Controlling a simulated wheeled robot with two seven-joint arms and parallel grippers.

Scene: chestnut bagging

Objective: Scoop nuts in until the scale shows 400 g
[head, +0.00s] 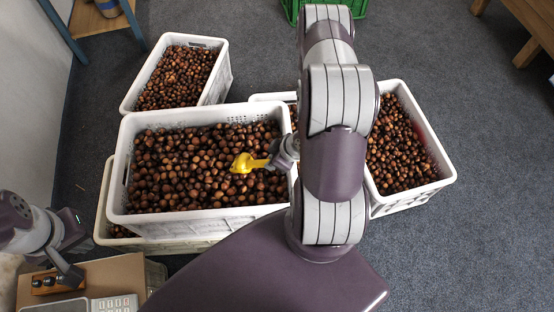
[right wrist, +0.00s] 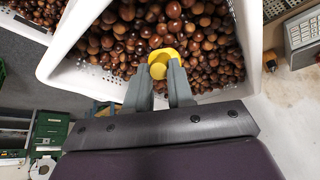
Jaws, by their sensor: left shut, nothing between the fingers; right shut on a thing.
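A yellow scoop (head: 246,162) is over the chestnuts in the large white crate (head: 205,219), right of its middle. My right gripper (head: 278,160) is shut on the scoop; much of this arm blocks the head view. In the right wrist view the scoop (right wrist: 163,61) is between the two grey fingertips (right wrist: 161,80), at the nuts; whether it holds nuts is unclear. My left gripper (head: 72,277) is shut and empty at the lower left, near a small wooden block (head: 50,285). A grey keypad device, apparently the scale (head: 112,304), is cut off at the bottom edge; no reading shows.
Other white crates of nuts stand behind (head: 218,92) and to the right (head: 412,200), the latter partly hidden by my arm. A green crate (head: 292,12) is at the back. A wooden bench (head: 525,30) is at upper right. The grey floor at right is clear.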

